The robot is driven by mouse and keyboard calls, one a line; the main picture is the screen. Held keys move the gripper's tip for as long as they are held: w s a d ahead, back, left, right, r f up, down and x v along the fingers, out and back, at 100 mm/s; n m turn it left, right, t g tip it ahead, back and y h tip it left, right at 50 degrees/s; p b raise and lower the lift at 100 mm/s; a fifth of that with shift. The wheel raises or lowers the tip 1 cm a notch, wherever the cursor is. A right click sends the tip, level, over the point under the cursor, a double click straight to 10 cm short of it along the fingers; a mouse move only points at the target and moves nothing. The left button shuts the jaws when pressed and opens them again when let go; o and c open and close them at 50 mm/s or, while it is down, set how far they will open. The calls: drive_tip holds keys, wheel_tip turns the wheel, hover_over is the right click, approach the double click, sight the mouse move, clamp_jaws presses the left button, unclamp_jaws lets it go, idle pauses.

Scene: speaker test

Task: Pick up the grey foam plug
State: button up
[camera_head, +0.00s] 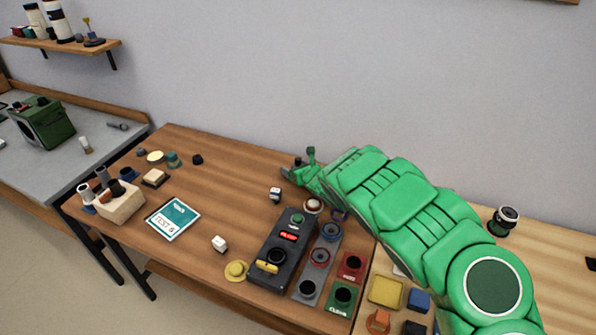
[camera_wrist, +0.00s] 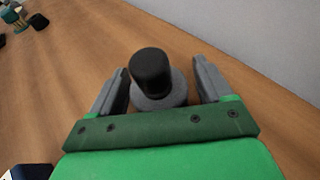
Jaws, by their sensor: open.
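In the wrist view a dark, nearly black cylinder (camera_wrist: 151,72) stands upright on a wider round grey base (camera_wrist: 172,98). It is the only piece between my fingers and the likely grey foam plug, though only its base looks grey. My gripper (camera_wrist: 160,66) is open, with one grey finger on each side of it and a visible gap on both sides. In the head view my gripper (camera_head: 298,163) is low over the back of the wooden table, near the wall. The piece between the fingers cannot be made out clearly there.
A dark test box (camera_head: 274,272) with a red display stands at the table's front, beside a grey panel with round sockets (camera_head: 320,255). A card (camera_head: 173,219) and a beige holder (camera_head: 122,206) are left. The table's middle is mostly clear.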

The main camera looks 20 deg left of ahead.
sight(300, 163)
drive_tip(key=shift+c, duration=0.4)
drive_tip(key=c, duration=0.9)
drive_tip(key=shift+r, duration=0.1)
drive_tip(key=shift+c, duration=0.2)
wheel_tip(300, 163, up, 3)
drive_tip(key=shift+r, duration=0.15)
drive_tip(key=s+d+r, duration=0.7)
drive_tip(key=s+r, duration=0.2)
drive_tip(key=s, duration=0.2)
drive_tip(key=shift+s+d+r, duration=0.25)
drive_tip(key=shift+s+d, duration=0.05)
